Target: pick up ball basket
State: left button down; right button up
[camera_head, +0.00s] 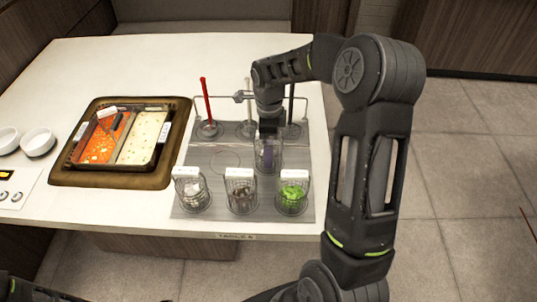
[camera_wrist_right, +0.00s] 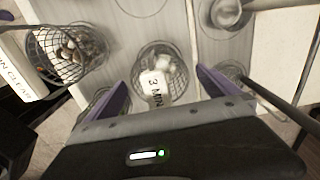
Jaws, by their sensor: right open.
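The ball basket (camera_wrist_right: 145,58) is a round mesh basket holding white balls, with a white "3 MIN" label (camera_wrist_right: 155,85) showing. It is in the middle of the right wrist view. My right gripper (camera_wrist_right: 165,82) is open, its two purple fingers on either side of the basket in the picture. I cannot tell whether they touch it. In the head view the right gripper (camera_head: 268,150) points down over the middle of the metal tray and partly hides the basket there.
Three labelled baskets stand along the tray's front: pale (camera_head: 192,194), brown (camera_head: 241,197) and green contents (camera_head: 292,198). The brown clam basket (camera_wrist_right: 70,52) is close beside, upper left in the wrist view. Ladles, including a red-handled one (camera_head: 207,100), stand behind. A soup pan (camera_head: 120,180) is left.

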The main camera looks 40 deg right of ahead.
jog(key=shift+c, duration=0.6)
jog(key=c, duration=1.5)
